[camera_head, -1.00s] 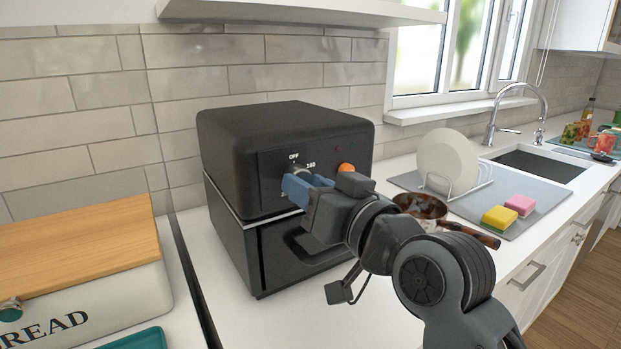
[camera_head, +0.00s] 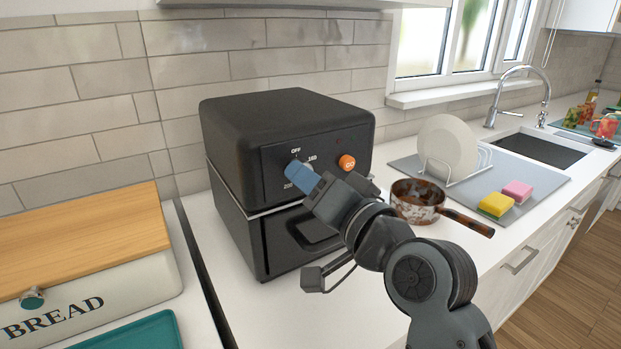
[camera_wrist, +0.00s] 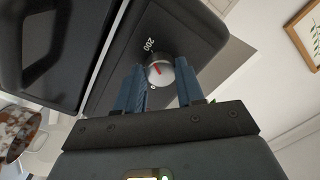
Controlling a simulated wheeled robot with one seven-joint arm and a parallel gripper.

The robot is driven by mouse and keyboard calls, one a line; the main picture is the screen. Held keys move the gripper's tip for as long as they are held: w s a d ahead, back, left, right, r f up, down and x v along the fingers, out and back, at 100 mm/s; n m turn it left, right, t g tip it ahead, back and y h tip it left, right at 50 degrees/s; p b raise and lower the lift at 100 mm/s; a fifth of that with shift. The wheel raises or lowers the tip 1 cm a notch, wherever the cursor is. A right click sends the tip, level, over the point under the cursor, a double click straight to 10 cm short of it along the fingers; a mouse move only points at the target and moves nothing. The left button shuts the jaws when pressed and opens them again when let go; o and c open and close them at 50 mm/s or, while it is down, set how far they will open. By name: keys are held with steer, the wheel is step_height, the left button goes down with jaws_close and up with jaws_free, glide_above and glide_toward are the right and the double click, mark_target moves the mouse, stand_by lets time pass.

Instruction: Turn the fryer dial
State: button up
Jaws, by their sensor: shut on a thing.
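The black fryer (camera_head: 285,115) stands on the white counter against the tiled wall. The mark "200" is printed beside the dial. In the head view my gripper (camera_head: 298,174) is at the fryer's front panel, shut on the dial, and its fingers hide most of it. The marks "OFF", "160" and "200" show around it. An orange knob (camera_head: 347,162) is to the right of the dial.
A bread box (camera_head: 90,290) with a wooden lid and a teal tray (camera_head: 130,332) are at the left. A rusty pan (camera_head: 415,205) stands right of the fryer, near my arm. A grey mat with a plate rack (camera_head: 455,170) and two sponges (camera_head: 497,204) is behind it.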

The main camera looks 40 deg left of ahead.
steer(key=shift+f, duration=0.1)
steer(key=o, duration=1)
steer(key=shift+o, duration=0.2)
steer(key=b+v, duration=0.1)
steer(key=v, duration=0.6)
steer(key=shift+d+b, duration=0.35)
steer(key=shift+b, duration=0.05)
steer(key=shift+s, duration=0.1)
